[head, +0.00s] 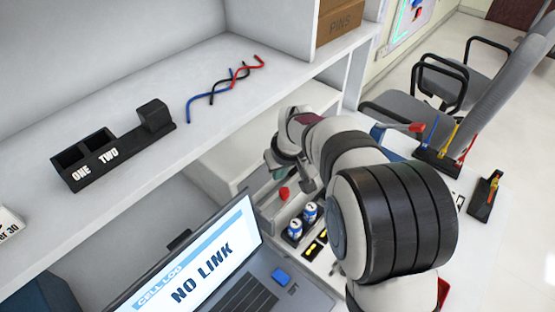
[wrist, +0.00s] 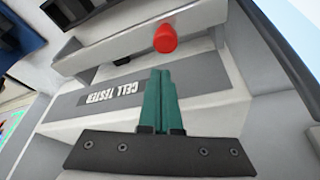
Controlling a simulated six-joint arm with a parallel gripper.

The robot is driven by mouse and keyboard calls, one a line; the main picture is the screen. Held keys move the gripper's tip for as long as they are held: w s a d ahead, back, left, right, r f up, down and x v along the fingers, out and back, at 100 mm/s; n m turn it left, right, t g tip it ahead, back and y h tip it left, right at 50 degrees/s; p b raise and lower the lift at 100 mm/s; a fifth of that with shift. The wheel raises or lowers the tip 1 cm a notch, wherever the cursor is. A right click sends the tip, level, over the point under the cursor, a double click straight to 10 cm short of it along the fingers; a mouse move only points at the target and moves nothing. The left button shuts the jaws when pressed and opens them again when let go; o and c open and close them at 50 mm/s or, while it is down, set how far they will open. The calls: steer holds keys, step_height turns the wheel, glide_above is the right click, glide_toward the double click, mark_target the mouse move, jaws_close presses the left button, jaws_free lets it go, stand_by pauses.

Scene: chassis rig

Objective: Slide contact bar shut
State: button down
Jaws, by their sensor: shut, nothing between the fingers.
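The cell tester (wrist: 205,75) is a pale grey housing with a dark panel lettered CELL TESTER, turned upside down in the wrist view. A red knob (wrist: 165,38) stands out from it, apparently the contact bar's handle; the bar itself is hard to make out. The knob also shows in the head view (head: 284,193), just below my gripper (wrist: 162,72). My gripper's green fingers are shut and empty, their tips close to the knob in the wrist view. I cannot tell whether they touch it. My arm hides part of the tester in the head view.
Two blue-and-white cells (head: 302,220) stand in the tester's tray. A laptop (head: 215,262) reading NO LINK is in front. A shelf (head: 215,140) above carries a black ONE/TWO holder (head: 110,150) and several colored leads (head: 225,85). Tools stand at the right.

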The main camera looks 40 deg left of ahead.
mark_target(296, 193)
steer(key=shift+s+d, duration=0.4)
steer(key=shift+d, duration=0.4)
steer(key=d, duration=0.6)
steer(key=shift+d, duration=0.3)
steer(key=shift+a, duration=0.1)
steer(key=a, duration=0.1)
steer(key=w+a, duration=0.2)
steer(key=shift+a+r, duration=0.25)
steer(key=shift+a, duration=0.05)
steer(key=v, duration=0.9)
steer(key=shift+s+d+r, duration=0.15)
steer(key=shift+d+r, duration=0.05)
steer(key=shift+r, duration=0.1)
